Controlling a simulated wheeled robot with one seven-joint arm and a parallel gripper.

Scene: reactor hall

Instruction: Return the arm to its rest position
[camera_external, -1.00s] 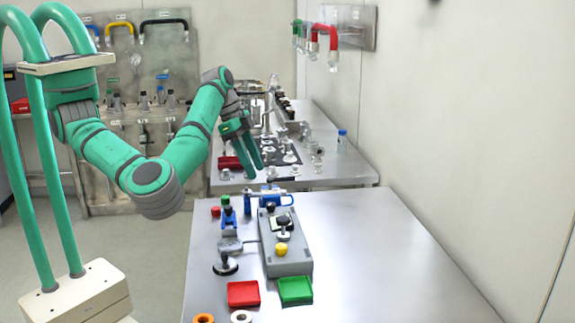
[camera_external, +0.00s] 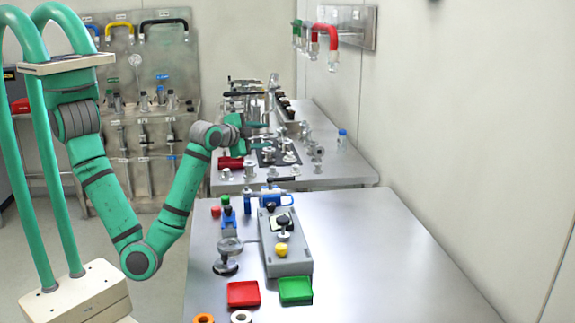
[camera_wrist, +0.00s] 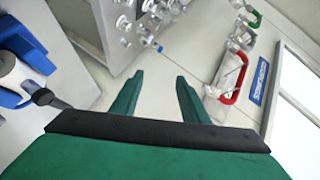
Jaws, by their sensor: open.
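My green arm is folded at the elbow, with the elbow low at the left of the front table in the external view. The forearm rises from there to the wrist. My gripper (camera_external: 263,137) points to the right, in front of the back bench in the picture. In the wrist view my gripper (camera_wrist: 158,82) has its two green fingers apart, with nothing between them but pale floor or wall behind.
The front table (camera_external: 390,265) carries a grey box (camera_external: 288,262) with knobs, a red tray (camera_external: 243,293) and a green tray (camera_external: 295,290). Its right side is clear. The back bench (camera_external: 345,172) holds several metal fittings. A red handle (camera_external: 333,38) hangs on the right wall.

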